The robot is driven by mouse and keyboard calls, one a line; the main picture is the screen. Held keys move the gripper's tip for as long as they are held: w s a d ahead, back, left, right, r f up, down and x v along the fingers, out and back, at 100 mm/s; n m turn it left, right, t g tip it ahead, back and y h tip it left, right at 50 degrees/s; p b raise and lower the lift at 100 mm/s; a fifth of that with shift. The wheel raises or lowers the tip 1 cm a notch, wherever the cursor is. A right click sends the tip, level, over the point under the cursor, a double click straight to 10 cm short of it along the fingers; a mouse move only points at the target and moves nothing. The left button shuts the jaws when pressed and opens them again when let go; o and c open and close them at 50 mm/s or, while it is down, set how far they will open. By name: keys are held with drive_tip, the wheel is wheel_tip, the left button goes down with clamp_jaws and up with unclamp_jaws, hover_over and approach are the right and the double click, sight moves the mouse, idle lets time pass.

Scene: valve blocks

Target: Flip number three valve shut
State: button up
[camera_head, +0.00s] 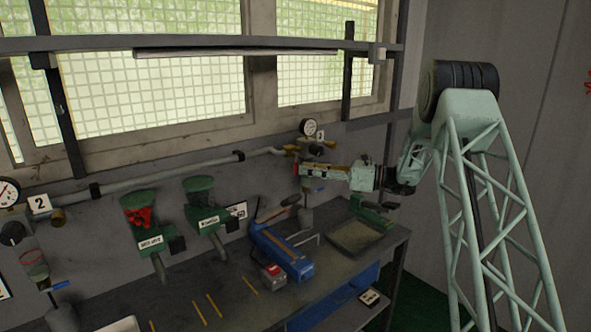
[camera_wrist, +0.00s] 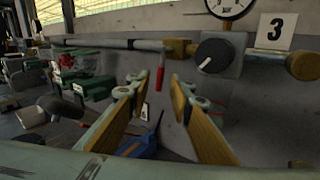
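The number three valve station shows in the wrist view, with a white plate marked 3 (camera_wrist: 275,31), a round black knob (camera_wrist: 214,55) and brass fittings (camera_wrist: 178,47) on the wall pipe. A red lever (camera_wrist: 160,73) hangs down from the pipe, left of the knob. My gripper (camera_wrist: 157,92) is open, and the lever appears between its fingertips. I cannot tell whether they touch it. In the head view my gripper (camera_head: 300,170) reaches left to just below the station and hides part of it; the plate marked 3 (camera_head: 320,135) is small there.
A gauge (camera_head: 310,127) sits above the station. Station 2's plate (camera_head: 40,205) is at the far left. The wall is close behind my fingers.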

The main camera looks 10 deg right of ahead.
sight(295, 167)
drive_tip(key=shift+x, duration=2.5)
drive_tip(key=shift+c, duration=0.3)
clamp_jaws()
